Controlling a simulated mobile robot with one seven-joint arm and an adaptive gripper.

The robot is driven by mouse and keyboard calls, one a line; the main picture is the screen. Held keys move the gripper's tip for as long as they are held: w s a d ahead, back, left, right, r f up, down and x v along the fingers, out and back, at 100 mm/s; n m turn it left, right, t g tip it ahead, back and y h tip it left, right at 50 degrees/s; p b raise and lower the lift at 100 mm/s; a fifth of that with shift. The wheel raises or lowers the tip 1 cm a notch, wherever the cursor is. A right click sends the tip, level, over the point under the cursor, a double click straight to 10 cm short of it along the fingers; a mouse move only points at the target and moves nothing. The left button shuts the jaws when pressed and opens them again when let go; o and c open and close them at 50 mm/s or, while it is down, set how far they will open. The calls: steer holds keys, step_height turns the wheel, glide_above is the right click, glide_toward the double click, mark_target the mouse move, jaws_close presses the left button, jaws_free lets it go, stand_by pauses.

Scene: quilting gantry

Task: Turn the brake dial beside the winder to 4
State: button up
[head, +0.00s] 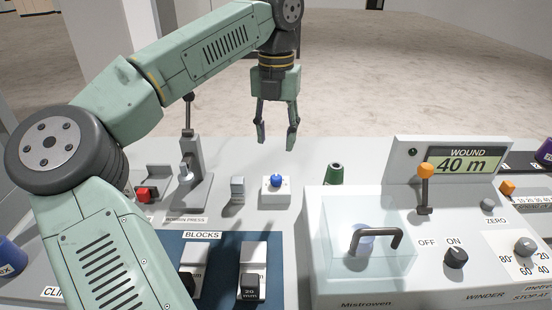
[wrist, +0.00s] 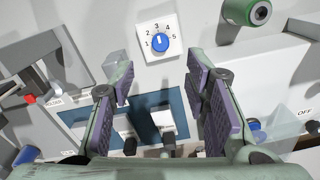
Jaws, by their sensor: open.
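The brake dial is a blue knob (head: 277,180) on a white square plate on the bench, left of the winder. My gripper (head: 277,142) is open and empty, raised above and behind the dial in the head view. In the wrist view its two purple-padded fingers stand wide apart, with the dial beyond them between and above the tips. Nothing touches the knob.
The winder (head: 330,285) stands right of the dial, with a clear cover, an orange-topped lever (head: 426,172) and a display reading 40 m. A green cylinder (head: 334,174) is right of the dial. A grey block (head: 237,190) and the bobbin press (head: 190,185) are left. Blocks stand in front.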

mark_target(276, 178)
steer(key=f+p, duration=0.1)
steer(key=f, duration=0.4)
steer(key=f+p, duration=0.1)
steer(key=f, duration=0.4)
steer(key=shift+s+f, duration=0.2)
steer(key=shift+f, duration=0.05)
jaws_close()
